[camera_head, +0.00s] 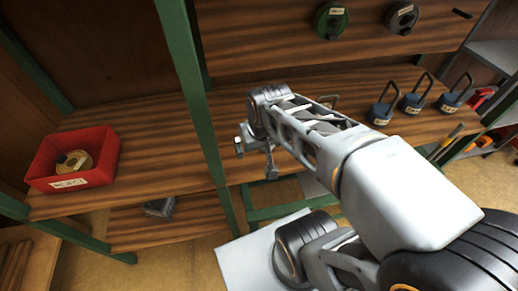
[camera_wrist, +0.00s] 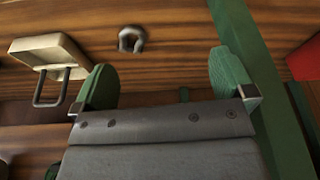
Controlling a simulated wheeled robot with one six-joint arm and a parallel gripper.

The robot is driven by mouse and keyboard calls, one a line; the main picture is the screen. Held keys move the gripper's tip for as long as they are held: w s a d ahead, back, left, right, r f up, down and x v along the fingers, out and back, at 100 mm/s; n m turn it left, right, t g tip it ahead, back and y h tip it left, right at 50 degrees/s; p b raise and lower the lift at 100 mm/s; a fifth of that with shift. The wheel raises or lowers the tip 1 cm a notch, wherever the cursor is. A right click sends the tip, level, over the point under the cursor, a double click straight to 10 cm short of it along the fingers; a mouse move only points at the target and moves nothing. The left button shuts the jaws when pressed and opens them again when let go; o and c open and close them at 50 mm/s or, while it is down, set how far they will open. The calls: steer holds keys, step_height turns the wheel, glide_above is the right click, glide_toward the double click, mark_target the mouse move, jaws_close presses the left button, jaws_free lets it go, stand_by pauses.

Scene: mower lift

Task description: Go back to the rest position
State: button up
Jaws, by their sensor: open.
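My gripper (camera_head: 256,160) hangs in front of the wooden shelves, close to the green upright post (camera_head: 203,130) in the head view. In the wrist view its two green-padded fingers (camera_wrist: 165,82) stand wide apart with nothing between them. The arm reaches in from the lower right and hides part of the middle shelf. A dark metal shackle (camera_wrist: 131,39) lies on the wood beyond the fingers in the wrist view. A pale block with a dark loop handle (camera_wrist: 44,50) lies to its left.
A red bin (camera_head: 105,157) holding a tan roll stands on the left shelf. Blue weights with loop handles (camera_head: 411,104) stand at right. A green round item (camera_head: 331,22) and a grey one (camera_head: 401,18) sit on the upper shelf. Wood around the red bin is largely bare.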

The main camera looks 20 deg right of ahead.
steer(key=shift+s+a+f+n, duration=0.1)
steer(key=shift+s+a+n, duration=0.1)
steer(key=shift+s, duration=0.2)
steer(key=shift+s+a+f+n, duration=0.1)
steer(key=shift+s+a+n, duration=0.1)
steer(key=shift+s, duration=0.2)
steer(key=shift+d, duration=0.1)
step_height(320, 180, up, 3)
steer(key=shift+f+p, duration=0.1)
steer(key=shift+p, duration=1.1)
